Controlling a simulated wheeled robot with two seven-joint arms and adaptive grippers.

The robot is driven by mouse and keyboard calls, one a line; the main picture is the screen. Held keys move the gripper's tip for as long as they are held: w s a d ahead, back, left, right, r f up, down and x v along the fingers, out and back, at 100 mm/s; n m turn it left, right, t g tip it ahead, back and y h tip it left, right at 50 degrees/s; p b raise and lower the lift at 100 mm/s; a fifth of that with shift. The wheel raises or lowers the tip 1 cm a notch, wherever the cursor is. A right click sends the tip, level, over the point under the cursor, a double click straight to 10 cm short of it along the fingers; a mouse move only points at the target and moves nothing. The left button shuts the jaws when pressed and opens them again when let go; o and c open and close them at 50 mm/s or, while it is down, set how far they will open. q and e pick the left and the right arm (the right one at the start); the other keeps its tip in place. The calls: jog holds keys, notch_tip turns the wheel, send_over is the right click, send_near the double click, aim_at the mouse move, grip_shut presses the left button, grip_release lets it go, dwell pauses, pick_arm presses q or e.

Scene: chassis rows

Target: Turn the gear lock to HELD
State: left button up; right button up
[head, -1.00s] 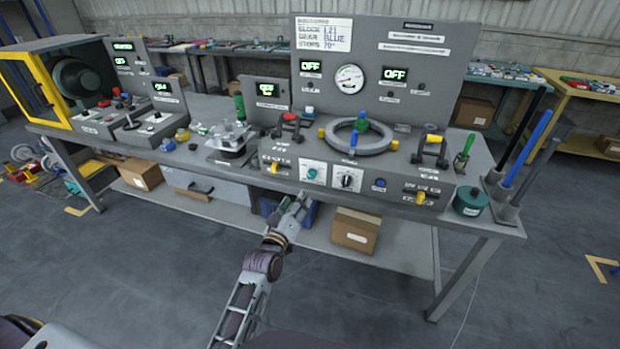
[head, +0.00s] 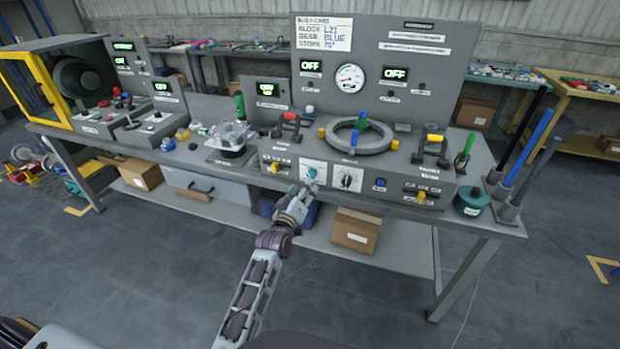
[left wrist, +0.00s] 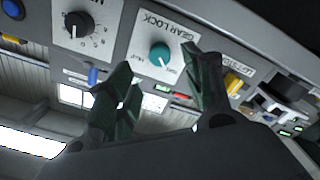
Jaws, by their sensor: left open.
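The gear lock is a round teal knob (head: 311,172) on a white plate in the bench's front panel. In the left wrist view, which is tipped over, the knob (left wrist: 160,54) sits under the words GEAR LOCK. Its pale pointer mark shows, but the small position words are too blurred to read. My left gripper (head: 307,187) is just in front of and slightly below the knob in the head view. In the left wrist view its two dark green fingers (left wrist: 157,68) are apart, with the knob seen between their tips; contact is not visible. My right gripper is out of view.
A black knob (head: 347,178) on a white plate is close beside the gear lock. A yellow switch (head: 274,168) is on the other side. A ring fixture (head: 358,136) stands above on the bench. Below, a cardboard box (head: 355,231) sits on the shelf.

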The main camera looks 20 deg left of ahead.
aim_at(312, 174)
pick_arm(q)
jog(key=w, duration=0.7)
jog(key=shift+w+d+b, duration=0.15)
jog(key=shift+w+b, duration=0.1)
jog(key=shift+b, duration=0.1)
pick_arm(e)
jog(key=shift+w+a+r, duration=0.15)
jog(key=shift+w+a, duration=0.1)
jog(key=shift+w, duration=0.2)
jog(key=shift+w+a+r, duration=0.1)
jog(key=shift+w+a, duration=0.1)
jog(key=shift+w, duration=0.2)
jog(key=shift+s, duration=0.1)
pick_arm(q)
jog(key=c, duration=1)
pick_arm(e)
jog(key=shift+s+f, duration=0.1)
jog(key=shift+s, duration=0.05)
